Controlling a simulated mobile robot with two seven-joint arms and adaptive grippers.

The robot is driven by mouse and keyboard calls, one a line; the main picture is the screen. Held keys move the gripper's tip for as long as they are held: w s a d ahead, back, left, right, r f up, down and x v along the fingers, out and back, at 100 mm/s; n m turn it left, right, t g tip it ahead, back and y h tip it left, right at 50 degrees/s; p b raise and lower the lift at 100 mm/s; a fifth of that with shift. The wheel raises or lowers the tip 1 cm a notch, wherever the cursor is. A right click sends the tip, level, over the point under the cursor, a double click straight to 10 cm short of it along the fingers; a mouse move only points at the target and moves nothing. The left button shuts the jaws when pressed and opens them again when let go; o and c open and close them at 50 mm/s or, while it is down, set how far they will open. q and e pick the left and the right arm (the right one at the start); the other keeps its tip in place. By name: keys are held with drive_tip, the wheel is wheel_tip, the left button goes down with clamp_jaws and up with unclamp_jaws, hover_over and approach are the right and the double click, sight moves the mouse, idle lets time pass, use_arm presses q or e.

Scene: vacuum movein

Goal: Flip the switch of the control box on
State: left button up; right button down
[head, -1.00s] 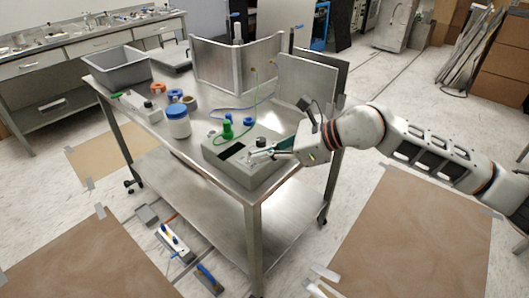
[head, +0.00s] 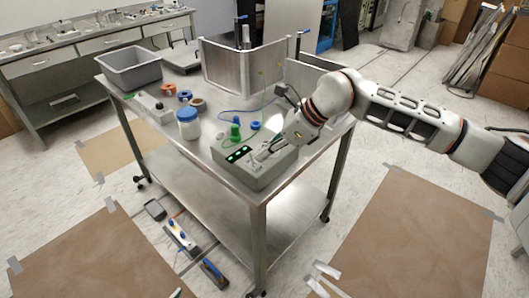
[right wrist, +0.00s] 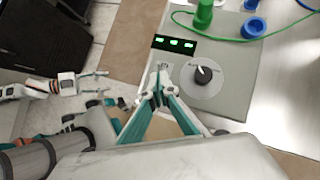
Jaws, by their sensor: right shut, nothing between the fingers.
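The grey control box (head: 262,172) sits on the front corner of the steel cart. Its dark display (head: 238,154) shows several lit green marks, and the lit display (right wrist: 175,44) also shows in the right wrist view. A black dial (right wrist: 203,75) sits on the box top. My right gripper (head: 258,158) is shut and empty, with its fingertips at the box top. In the right wrist view its tips (right wrist: 157,82) are just left of the dial, over the switch area, and they hide the switch. I cannot tell whether the tips touch it.
A grey bin (head: 132,68) and metal panels (head: 230,65) stand farther back. Tools lie on the floor left of the cart.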

drive_tip(key=shift+r+p, duration=0.45)
drive_tip(key=shift+r, duration=0.4)
